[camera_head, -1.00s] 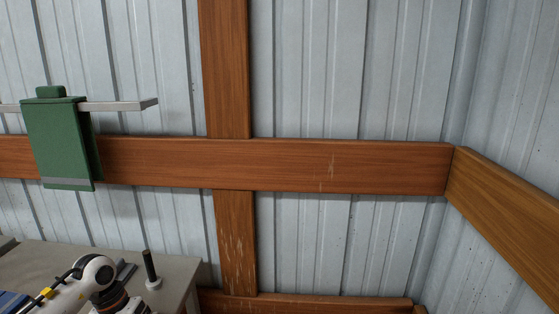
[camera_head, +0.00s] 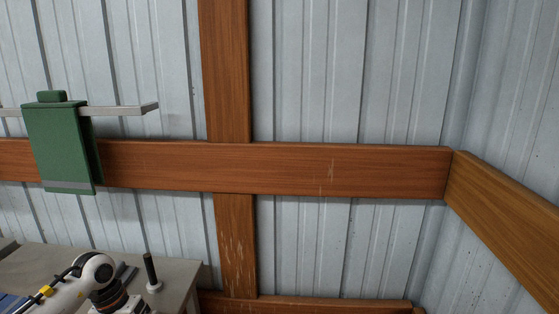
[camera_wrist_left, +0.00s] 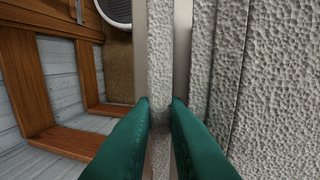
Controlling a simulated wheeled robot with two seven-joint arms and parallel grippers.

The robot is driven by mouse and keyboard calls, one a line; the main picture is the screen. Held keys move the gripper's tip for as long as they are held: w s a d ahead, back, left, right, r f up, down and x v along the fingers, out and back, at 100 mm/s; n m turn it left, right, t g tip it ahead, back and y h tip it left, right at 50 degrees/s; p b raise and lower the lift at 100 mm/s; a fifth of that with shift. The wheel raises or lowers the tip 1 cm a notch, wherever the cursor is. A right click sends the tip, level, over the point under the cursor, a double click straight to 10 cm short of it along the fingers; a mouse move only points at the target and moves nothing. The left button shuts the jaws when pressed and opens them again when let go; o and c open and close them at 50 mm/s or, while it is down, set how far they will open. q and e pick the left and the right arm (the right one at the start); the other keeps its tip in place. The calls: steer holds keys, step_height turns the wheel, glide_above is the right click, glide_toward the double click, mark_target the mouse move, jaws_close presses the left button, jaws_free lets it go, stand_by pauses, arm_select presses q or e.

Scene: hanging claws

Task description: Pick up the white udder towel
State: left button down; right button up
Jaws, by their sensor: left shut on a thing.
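The white udder towel (camera_wrist_left: 265,70) shows in the left wrist view as an off-white, pebbly-textured cloth. It fills the right side, and a narrow strip of it runs up the middle. My left gripper (camera_wrist_left: 160,103) has green fingers and is shut on the towel's narrow strip. Smooth grey strips run on both sides of that strip; I cannot tell what they belong to. In the head view only part of my arm shows at the bottom left; the white towel and my right gripper are not in that view.
A green towel (camera_head: 62,150) hangs on a metal rail (camera_head: 125,110) at the left. Below it is a grey table (camera_head: 60,259) with a dark upright peg (camera_head: 150,269). Wooden beams (camera_head: 330,170) cross the corrugated wall.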

arm_select(q)
steer(key=shift+d+p+v, duration=0.25)
steer(key=shift+p+v, duration=0.5)
steer(key=shift+v, duration=0.4)
steer(key=shift+d+p+v, duration=0.25)
steer(key=shift+p+v, duration=0.55)
steer(key=shift+v, duration=0.3)
steer(key=shift+d+p+v, duration=0.25)
steer(key=shift+p+v, duration=0.5)
steer(key=shift+v, duration=0.4)
steer(key=shift+r, duration=0.2)
